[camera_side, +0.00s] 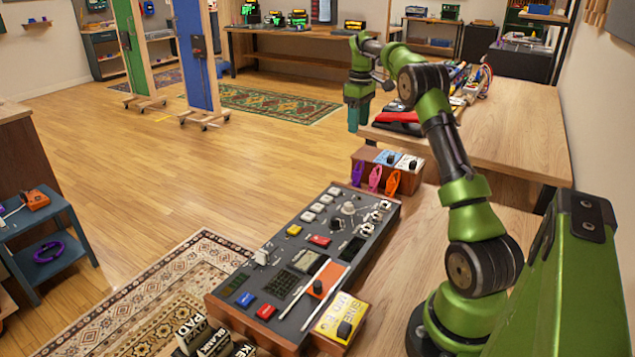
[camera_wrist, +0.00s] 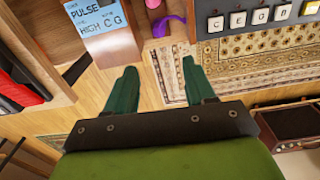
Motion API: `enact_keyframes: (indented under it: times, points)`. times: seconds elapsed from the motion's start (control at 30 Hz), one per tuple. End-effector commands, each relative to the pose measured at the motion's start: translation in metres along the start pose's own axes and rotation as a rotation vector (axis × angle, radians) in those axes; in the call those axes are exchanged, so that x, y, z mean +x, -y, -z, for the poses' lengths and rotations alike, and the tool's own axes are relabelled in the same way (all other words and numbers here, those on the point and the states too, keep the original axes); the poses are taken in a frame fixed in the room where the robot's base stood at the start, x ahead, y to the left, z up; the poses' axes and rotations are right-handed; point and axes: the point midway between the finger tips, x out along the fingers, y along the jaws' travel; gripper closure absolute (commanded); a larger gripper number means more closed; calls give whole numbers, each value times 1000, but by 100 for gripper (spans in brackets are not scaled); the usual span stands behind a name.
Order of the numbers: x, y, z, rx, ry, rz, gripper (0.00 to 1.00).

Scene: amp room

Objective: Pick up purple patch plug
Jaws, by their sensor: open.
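The purple patch plug (camera_side: 357,173) sits at the left end of a row on the front of a small wooden box (camera_side: 408,184), with a pink plug (camera_side: 375,178) and an orange plug (camera_side: 392,182) to its right. My gripper (camera_side: 358,118) is open and empty, pointing down, above and apart from the box and plugs. In the wrist view, a purple shape (camera_wrist: 168,23), probably the purple plug, shows beyond my fingertips (camera_wrist: 158,70), beside a block with a blue label (camera_wrist: 105,30). Parts of it are cut off or hard to make out.
A control panel (camera_side: 310,255) with knobs and buttons lies in front of the box. A wooden bench (camera_side: 520,130) with red and black items (camera_side: 400,120) stands behind. A blue cart (camera_side: 40,240) at the left holds a purple ring (camera_side: 48,251). Air around my gripper is clear.

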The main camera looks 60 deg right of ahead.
Motion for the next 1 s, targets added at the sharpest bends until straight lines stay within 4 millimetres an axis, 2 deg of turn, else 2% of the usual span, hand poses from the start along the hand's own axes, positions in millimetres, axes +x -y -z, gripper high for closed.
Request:
enact_keyframes:
  times: [0.17,0.53,0.7,0.87,1.0]
  points:
    - [18,3,-2,-40,10,16,46]
    - [96,4,-2,-37,8,16,46]
    - [115,4,-2,-37,6,13,46]
    - [126,3,-2,-37,5,14,46]
    - [147,0,-4,-36,7,16,46]
